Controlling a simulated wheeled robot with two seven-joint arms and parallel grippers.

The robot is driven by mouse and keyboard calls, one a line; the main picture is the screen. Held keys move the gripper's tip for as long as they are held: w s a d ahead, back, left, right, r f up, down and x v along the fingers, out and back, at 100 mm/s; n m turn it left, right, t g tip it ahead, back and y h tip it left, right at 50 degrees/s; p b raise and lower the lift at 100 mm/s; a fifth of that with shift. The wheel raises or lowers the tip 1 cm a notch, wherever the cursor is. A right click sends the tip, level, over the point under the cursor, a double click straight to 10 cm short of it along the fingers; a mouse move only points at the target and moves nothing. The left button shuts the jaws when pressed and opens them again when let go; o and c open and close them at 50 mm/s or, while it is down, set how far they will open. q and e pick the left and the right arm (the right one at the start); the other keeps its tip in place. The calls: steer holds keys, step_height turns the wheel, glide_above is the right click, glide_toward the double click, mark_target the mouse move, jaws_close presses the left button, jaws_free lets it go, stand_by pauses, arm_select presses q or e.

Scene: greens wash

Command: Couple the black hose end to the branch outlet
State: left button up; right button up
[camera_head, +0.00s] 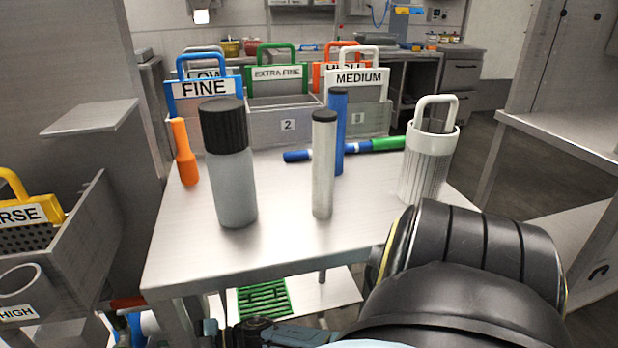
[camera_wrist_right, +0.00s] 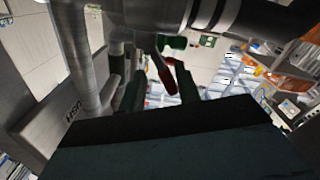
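My right gripper (camera_wrist_right: 160,84) shows in the right wrist view as two dark fingers standing apart. A dark red lever-like piece (camera_wrist_right: 161,70) shows between and beyond them; I cannot tell whether it touches a finger. Above is a grey pipe fitting (camera_wrist_right: 158,14), with a black cylindrical piece with pale rings (camera_wrist_right: 215,14) to its right. I cannot tell whether that piece is the black hose end, nor which part is the branch outlet. In the head view my black right arm fills the lower right and hides part of the table. My left gripper is in neither view.
A steel table (camera_head: 285,215) carries a grey black-capped bottle (camera_head: 234,185), a pale cylinder (camera_head: 323,170), an orange tool (camera_head: 185,155) and a white ribbed holder (camera_head: 428,165). Labelled bins stand behind. In the wrist view a vertical pipe (camera_wrist_right: 78,55) and a lettered grey panel (camera_wrist_right: 62,110) are at left.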

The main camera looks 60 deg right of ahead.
steer(key=m, duration=0.2)
steer(key=w+d+m, duration=0.1)
steer(key=m, duration=0.1)
steer(key=shift+d+r, duration=0.15)
steer(key=shift+r, duration=0.05)
steer(key=s+d+m+h+p, duration=0.1)
steer(key=s+d+p, duration=0.3)
steer(key=s+d, duration=0.55)
steer(key=s+f+m+g+h+p, duration=0.2)
steer(key=s+f+h+p, duration=0.3)
steer(key=s, duration=0.4)
steer(key=s+f+m+g+h+p, duration=0.3)
steer(key=s+f+g+h+p, duration=0.2)
steer(key=s+f, duration=0.3)
steer(key=shift+s+d+m+g+h+p, duration=0.35)
steer(key=shift+s+h+p, duration=0.4)
steer(key=shift+s, duration=0.25)
